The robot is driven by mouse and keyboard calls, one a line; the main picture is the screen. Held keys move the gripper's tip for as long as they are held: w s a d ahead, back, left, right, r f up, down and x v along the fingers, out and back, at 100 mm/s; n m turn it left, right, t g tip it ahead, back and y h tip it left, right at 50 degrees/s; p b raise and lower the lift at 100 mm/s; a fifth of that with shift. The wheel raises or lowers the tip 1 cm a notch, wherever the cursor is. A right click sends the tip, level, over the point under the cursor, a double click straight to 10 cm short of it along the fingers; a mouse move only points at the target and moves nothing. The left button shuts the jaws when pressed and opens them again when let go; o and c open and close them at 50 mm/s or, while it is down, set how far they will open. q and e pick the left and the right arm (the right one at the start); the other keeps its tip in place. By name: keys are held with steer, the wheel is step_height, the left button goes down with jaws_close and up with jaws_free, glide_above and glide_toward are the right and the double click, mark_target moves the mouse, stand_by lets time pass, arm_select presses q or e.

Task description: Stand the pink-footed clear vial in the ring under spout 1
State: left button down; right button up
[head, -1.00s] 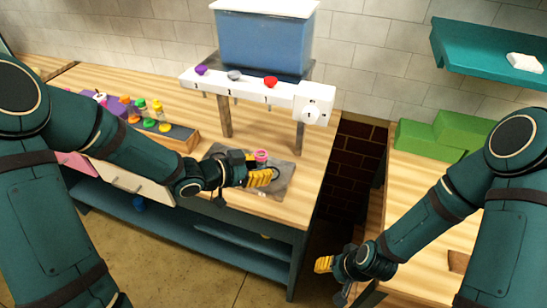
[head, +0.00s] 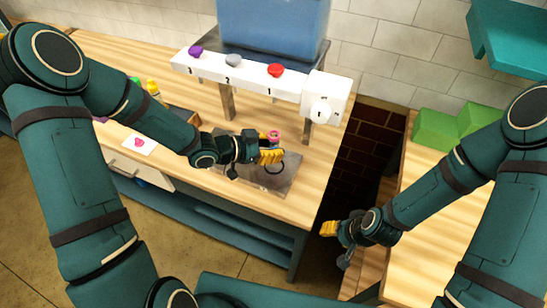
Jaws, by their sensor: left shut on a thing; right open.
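My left gripper (head: 271,156) is shut on the pink-footed clear vial (head: 274,135). Only the vial's pink part shows, at the top just above the yellow fingers; its clear body is hidden or too small to make out. The gripper is over the grey tray, beside the dark ring (head: 276,169). I cannot tell the vial's height above the tray. Spout 1 belongs to the white dispenser bar (head: 250,84), marked 1 below the red knob (head: 276,70). My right gripper (head: 329,229) is open and empty, low between the two counters.
The grey tray (head: 289,180) lies on the wooden counter (head: 262,211). Dispenser legs (head: 227,102) stand behind it. A white card with a pink mark (head: 139,144) is at left, near a yellow-topped vial (head: 153,88). Green blocks (head: 436,131) sit on the right counter.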

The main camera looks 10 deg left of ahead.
arm_select(q)
step_height(320, 180, down, 4)
steer(key=shift+r+b, duration=0.25)
steer(key=shift+b, duration=0.05)
steer(key=shift+f, duration=0.25)
steer(key=shift+f, duration=0.1)
steer(key=c, duration=0.8)
jaws_free()
